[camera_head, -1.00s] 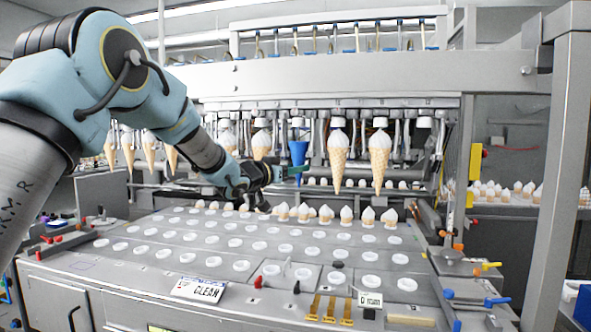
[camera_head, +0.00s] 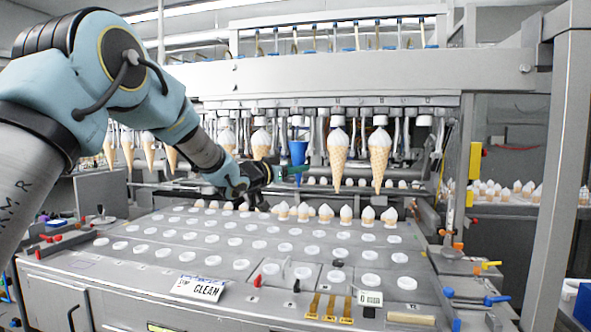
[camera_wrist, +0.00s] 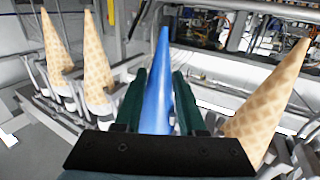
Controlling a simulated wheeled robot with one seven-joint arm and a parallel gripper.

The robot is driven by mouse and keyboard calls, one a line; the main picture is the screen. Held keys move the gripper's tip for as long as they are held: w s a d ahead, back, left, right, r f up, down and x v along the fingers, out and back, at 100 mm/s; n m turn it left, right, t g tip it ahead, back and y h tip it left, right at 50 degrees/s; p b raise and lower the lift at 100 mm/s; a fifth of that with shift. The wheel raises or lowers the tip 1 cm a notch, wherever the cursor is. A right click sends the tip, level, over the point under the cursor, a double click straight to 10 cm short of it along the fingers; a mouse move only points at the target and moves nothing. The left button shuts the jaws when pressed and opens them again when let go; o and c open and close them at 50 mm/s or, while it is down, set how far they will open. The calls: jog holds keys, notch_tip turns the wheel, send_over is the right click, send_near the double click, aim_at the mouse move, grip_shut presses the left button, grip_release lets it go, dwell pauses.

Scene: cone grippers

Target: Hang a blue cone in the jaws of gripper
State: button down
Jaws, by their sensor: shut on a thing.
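The blue cone (camera_head: 298,152) is upright, with its wide end up, under the machine's row of hanging jaws. It also shows in the wrist view (camera_wrist: 160,85), between the two green fingers of my gripper (camera_wrist: 160,98). My gripper (camera_head: 290,172) is shut on the cone from the left in the head view. A machine gripper (camera_head: 298,128) is directly above the cone's rim. I cannot tell whether its jaws touch or hold the cone.
Waffle cones with white tops hang close on both sides, one at the left (camera_head: 261,143) and one at the right (camera_head: 338,158). The grey plate (camera_head: 215,255) below has several holes, with white-topped cones (camera_head: 325,213) along its back edge.

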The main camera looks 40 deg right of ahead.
jog(key=shift+f, duration=0.4)
dwell(0.3)
jog(key=shift+c, duration=0.5)
grip_release()
jog(key=s+a+b, duration=0.4)
jog(key=s+a, duration=0.1)
jog(key=a, duration=0.2)
jog(key=shift+a, duration=0.3)
dwell(0.8)
jog(key=shift+w, duration=0.1)
dwell(0.7)
